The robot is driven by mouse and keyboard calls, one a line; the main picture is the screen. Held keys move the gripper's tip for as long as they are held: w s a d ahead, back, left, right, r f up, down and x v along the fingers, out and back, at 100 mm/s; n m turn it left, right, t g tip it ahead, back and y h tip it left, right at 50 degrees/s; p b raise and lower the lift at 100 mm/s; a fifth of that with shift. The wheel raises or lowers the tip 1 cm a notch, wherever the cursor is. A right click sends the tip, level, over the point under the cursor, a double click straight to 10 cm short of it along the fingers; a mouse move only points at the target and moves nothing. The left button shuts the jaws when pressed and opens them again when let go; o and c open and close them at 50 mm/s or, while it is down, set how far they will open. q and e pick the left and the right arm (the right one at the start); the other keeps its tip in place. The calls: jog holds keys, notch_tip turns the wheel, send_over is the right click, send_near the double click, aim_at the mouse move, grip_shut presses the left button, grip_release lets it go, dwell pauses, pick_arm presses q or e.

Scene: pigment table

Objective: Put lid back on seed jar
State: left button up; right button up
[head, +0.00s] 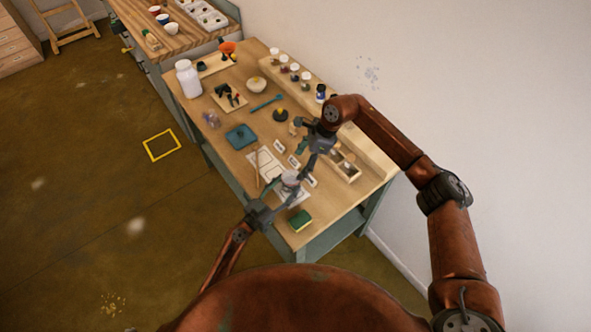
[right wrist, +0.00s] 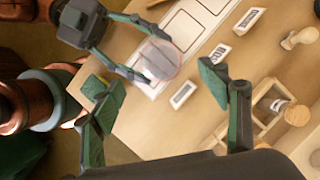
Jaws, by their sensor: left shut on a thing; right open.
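My left gripper (head: 287,188) is shut on a clear round jar (right wrist: 160,59), holding its sides over the white printed sheet. The jar also shows small in the head view (head: 290,177). Whether the jar touches the sheet and what it contains are unclear. My right gripper (right wrist: 165,98) is open and empty, its green-padded fingers apart, to the camera side of the jar. A wooden knobbed piece (right wrist: 300,38) stands on the table at the right of the wrist view; I cannot tell if it is the lid.
A wooden divided box (head: 345,165) near the right edge holds a small jar with a cork-coloured top (right wrist: 297,114). White labels (right wrist: 183,94) lie near the sheet. A green sponge (head: 299,220) lies at the front; a blue tray (head: 241,136) sits left.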

jog(key=v, duration=0.5)
jog(key=shift+r, duration=0.2)
pick_arm(q)
jog(key=o, duration=1.8)
jog(key=shift+c, duration=0.2)
jog(key=v, duration=1.2)
